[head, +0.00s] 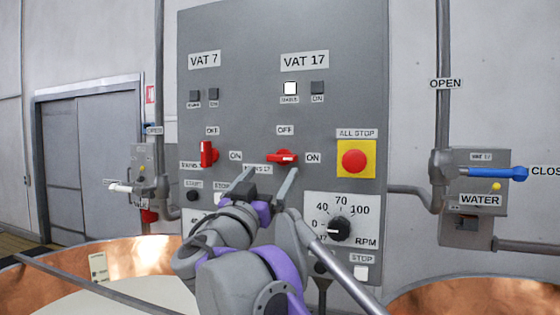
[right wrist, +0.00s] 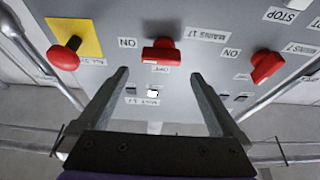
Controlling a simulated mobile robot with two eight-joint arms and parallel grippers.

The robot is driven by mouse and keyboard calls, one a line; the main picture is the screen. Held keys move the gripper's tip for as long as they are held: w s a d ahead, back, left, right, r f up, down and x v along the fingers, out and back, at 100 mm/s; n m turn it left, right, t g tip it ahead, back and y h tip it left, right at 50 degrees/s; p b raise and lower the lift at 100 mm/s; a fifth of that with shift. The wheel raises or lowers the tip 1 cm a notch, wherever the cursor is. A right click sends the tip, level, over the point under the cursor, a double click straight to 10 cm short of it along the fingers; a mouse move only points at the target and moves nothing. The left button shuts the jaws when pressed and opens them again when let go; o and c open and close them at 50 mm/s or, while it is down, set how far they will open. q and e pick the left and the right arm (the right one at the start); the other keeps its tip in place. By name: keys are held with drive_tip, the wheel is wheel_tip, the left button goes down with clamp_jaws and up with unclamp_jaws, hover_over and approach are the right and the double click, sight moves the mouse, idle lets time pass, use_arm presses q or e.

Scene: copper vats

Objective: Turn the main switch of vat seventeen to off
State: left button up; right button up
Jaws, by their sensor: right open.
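The vat 17 main switch (head: 283,157) is a red rotary handle on the grey panel, under the VAT 17 sign (head: 304,61). Its handle lies level, in line with the ON label (head: 313,158) to its right; OFF (head: 285,130) is above it. In the right wrist view, which is upside down, the switch (right wrist: 161,52) lies just beyond the gap between the fingertips. My right gripper (head: 270,173) is open and empty, just below the switch in the head view, its two fingers apart (right wrist: 158,76). My left gripper is not in view.
The vat 7 switch (head: 208,153) stands upright to the left. A red all-stop button (head: 355,160) on yellow and an RPM knob (head: 340,229) are to the right. The left indicator (head: 290,88) under VAT 17 is white. A copper vat (head: 145,257) is below left.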

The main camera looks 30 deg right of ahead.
sight(280, 160)
drive_tip(key=p+x, duration=0.1)
drive_tip(key=x, duration=0.6)
drive_tip(key=shift+w+f, duration=0.1)
drive_tip(key=shift+w, duration=0.05)
drive_tip(key=c, duration=1.2)
